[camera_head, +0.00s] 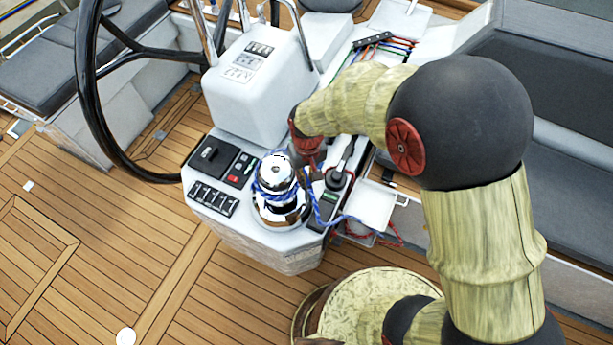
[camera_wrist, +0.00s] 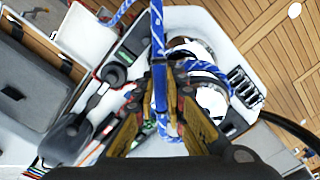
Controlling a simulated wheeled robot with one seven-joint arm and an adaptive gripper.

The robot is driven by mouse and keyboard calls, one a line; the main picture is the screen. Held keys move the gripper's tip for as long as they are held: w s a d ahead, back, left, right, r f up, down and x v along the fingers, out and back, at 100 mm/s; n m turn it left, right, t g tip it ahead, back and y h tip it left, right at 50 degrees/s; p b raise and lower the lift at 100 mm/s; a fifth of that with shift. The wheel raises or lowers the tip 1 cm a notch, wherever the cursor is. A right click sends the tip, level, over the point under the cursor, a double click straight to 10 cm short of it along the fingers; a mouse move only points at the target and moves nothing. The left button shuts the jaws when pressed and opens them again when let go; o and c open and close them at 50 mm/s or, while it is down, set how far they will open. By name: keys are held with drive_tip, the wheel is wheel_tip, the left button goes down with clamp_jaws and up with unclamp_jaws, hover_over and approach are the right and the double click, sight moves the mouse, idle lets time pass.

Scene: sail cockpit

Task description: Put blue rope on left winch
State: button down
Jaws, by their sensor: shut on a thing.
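The chrome winch (camera_head: 281,207) stands on the white console, with the blue rope (camera_head: 270,192) around its drum. From the winch the rope runs right and down over the console's edge. In the wrist view the winch (camera_wrist: 212,100) is partly hidden behind my gripper. My gripper (camera_wrist: 160,84) is shut on the blue rope (camera_wrist: 157,40), which passes between its fingers in the wrist view. In the head view my wrist is beside the winch, on its right and toward the back, and the fingertips are hidden there.
A black steering wheel (camera_head: 88,90) stands left of the console. Switch panels (camera_head: 213,198) lie left of the winch. A black-handled clutch (camera_head: 335,180) is at its right. Red rope (camera_head: 385,233) hangs below. Grey seats (camera_head: 562,110) are at right; the wooden deck is open at left.

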wheel_tip(320, 180, down, 8)
drive_tip(key=b, duration=0.4)
drive_tip(key=shift+r+b, duration=0.15)
drive_tip(key=shift+b, duration=0.15)
drive_tip(key=shift+f, duration=0.2)
idle(0.5)
